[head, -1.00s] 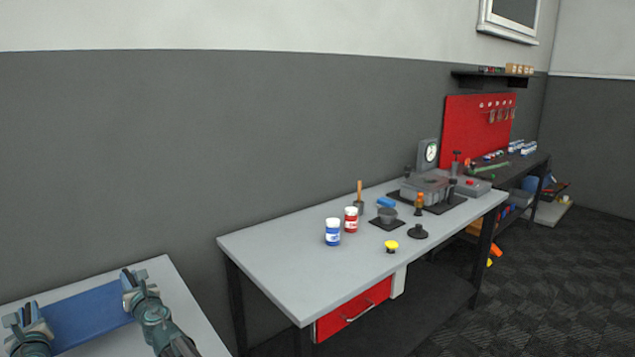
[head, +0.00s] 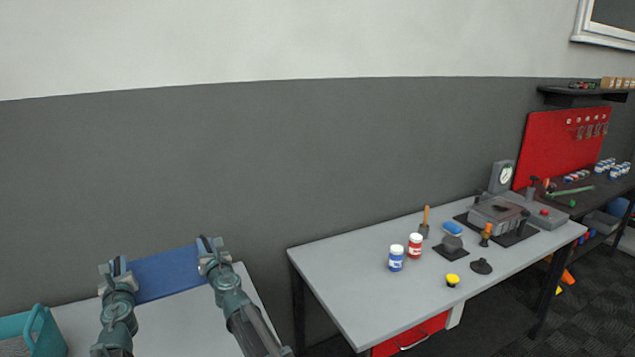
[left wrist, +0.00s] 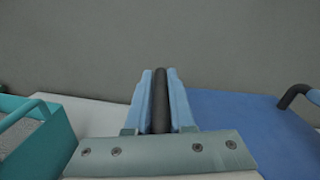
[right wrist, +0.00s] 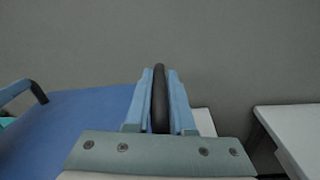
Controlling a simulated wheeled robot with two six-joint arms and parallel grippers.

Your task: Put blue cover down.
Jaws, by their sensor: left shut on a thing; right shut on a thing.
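The blue cover (head: 166,274) is a flat blue panel between my two grippers in the head view, over the light table at the left. My left gripper (head: 114,268) is shut on a black handle (left wrist: 161,101) at the cover's left end. My right gripper (head: 210,246) is shut on the matching black handle (right wrist: 160,98) at its right end. The cover's blue surface also shows in the left wrist view (left wrist: 245,125) and the right wrist view (right wrist: 75,125). I cannot tell whether the cover touches the table.
A teal basket (head: 40,330) stands on the light table (head: 175,325), left of the cover. A grey workbench (head: 350,275) at the right bears a blue-labelled jar (head: 396,259), a red-labelled jar (head: 415,246) and a machine (head: 500,213). A gap separates the two tables.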

